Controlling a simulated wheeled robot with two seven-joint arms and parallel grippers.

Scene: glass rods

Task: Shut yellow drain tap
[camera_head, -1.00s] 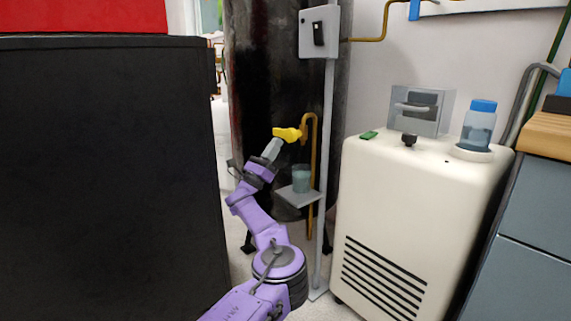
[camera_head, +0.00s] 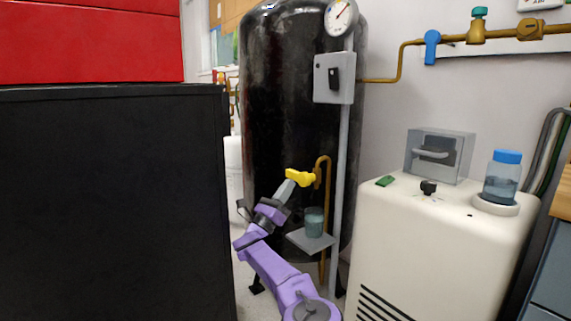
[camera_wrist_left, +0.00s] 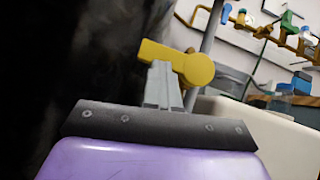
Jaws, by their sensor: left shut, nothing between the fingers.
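The yellow drain tap (camera_head: 300,178) sits on the front of the black tank, at the top of a bent brown pipe (camera_head: 327,168). Its handle points to the left, roughly level. In the left wrist view the yellow tap (camera_wrist_left: 193,68) lies just beyond the fingertips. My left gripper (camera_head: 288,184) is shut and empty, with its tips at the handle's left end. In the left wrist view the closed grey fingers (camera_wrist_left: 160,75) overlap the handle's lower edge; I cannot tell whether they touch it. My right gripper is not in view.
A glass beaker (camera_head: 314,222) stands on a small grey shelf (camera_head: 300,238) below the tap. A grey post (camera_head: 340,150) rises beside the pipe. A white cabinet (camera_head: 430,240) stands right, a black cabinet (camera_head: 110,200) left. The black tank (camera_head: 285,90) is behind.

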